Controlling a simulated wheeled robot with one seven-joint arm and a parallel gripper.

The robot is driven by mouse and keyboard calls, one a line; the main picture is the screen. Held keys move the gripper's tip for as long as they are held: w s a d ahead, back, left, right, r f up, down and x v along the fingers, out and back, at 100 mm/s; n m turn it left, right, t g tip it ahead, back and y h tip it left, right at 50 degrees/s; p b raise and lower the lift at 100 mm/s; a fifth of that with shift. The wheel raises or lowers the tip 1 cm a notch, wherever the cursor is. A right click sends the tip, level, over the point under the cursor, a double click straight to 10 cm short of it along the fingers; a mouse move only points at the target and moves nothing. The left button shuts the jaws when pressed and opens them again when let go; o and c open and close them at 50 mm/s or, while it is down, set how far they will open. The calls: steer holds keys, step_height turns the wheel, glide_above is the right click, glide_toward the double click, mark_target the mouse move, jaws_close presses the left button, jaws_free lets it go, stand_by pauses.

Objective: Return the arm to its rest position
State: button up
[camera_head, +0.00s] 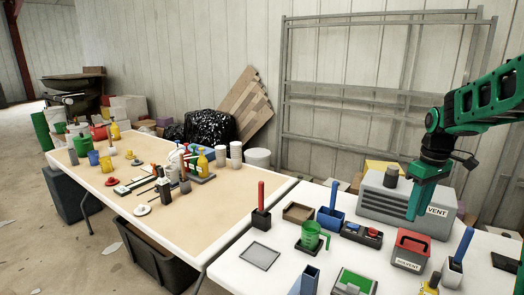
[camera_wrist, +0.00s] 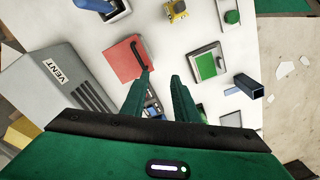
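My green arm reaches in from the right edge of the head view. My gripper (camera_head: 413,214) points down over the right table, in front of the grey VENT box (camera_head: 400,205). In the wrist view my gripper (camera_wrist: 158,78) shows two green fingers with a gap between them and nothing held. The red SOLVENT box (camera_head: 410,250) is on the table near the fingertips in the head view. It also shows in the wrist view (camera_wrist: 125,58), just beyond the left fingertip.
The white right table (camera_head: 232,268) also holds a green cup (camera_head: 311,236), a blue holder (camera_head: 331,218), a green-topped block (camera_head: 354,282) and a grey tray (camera_head: 259,256). A cluttered left table (camera_head: 210,220) stands beside it. A metal rack (camera_head: 345,110) leans against the wall behind.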

steer(key=s+a+f+m, duration=0.1)
steer(key=s+m, duration=0.4)
steer(key=s, duration=1.1)
steer(key=s+a+f+m, duration=0.1)
steer(key=s+m, duration=0.5)
steer(key=s, duration=1)
steer(key=shift+s+a+f, duration=0.2)
steer(key=shift+a+f, duration=0.15)
steer(key=shift+a, duration=0.35)
